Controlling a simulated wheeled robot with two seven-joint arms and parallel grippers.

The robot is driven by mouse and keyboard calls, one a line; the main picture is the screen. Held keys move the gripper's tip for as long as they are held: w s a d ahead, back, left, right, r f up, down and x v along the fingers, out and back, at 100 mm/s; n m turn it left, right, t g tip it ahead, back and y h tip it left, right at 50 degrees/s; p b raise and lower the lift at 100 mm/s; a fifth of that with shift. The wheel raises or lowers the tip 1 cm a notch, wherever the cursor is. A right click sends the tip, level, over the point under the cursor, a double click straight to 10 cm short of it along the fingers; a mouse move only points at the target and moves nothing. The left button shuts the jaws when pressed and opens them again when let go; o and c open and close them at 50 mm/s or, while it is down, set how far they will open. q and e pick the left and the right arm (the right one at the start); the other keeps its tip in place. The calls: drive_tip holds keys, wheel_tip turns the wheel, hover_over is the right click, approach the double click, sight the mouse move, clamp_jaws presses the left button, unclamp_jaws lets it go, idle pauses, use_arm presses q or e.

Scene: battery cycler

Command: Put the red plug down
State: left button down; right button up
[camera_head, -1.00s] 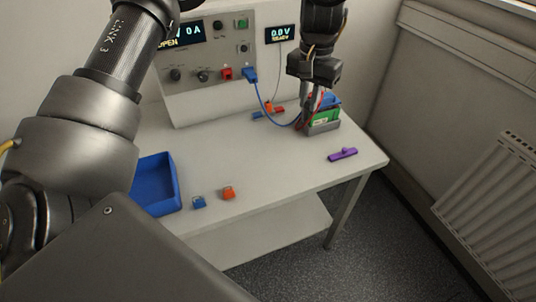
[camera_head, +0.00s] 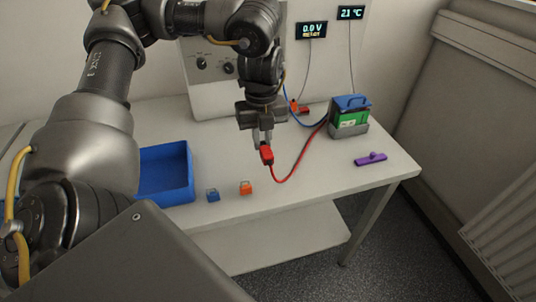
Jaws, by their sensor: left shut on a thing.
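My left gripper (camera_head: 263,138) is shut on the red plug (camera_head: 267,156) and points downward. The plug hangs tilted over the middle of the white table; whether it touches the tabletop is hard to tell. My right gripper is not in view.
A blue tray (camera_head: 189,178) stands at the left. A small blue block (camera_head: 212,195) and an orange block (camera_head: 246,188) lie near the front edge. A purple piece (camera_head: 371,159) lies at the right. My arm hides part of the cycler panel (camera_head: 212,95). Table around the cable is clear.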

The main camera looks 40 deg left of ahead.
use_arm(q)
drive_tip(key=shift+s+a+f+m, duration=0.1)
drive_tip(key=shift+m, duration=0.2)
drive_tip(key=w+a+f, duration=0.2)
drive_tip(key=w+f, duration=0.1)
drive_tip(key=w+a+f, duration=0.3)
drive_tip(key=w, duration=0.1)
drive_tip(key=w+a+f, duration=0.2)
drive_tip(key=w+f, duration=0.1)
drive_tip(key=w, duration=0.1)
drive_tip(key=shift+a+f, duration=0.2)
drive_tip(key=shift+a, duration=0.2)
drive_tip(key=shift+w+a+f, duration=0.1)
drive_tip(key=shift+f, duration=0.85)
drive_tip(key=shift+w+a+f, duration=0.1)
drive_tip(key=shift+f, duration=0.8)
drive_tip(key=shift+r, duration=0.1)
drive_tip(key=shift+d, duration=0.1)
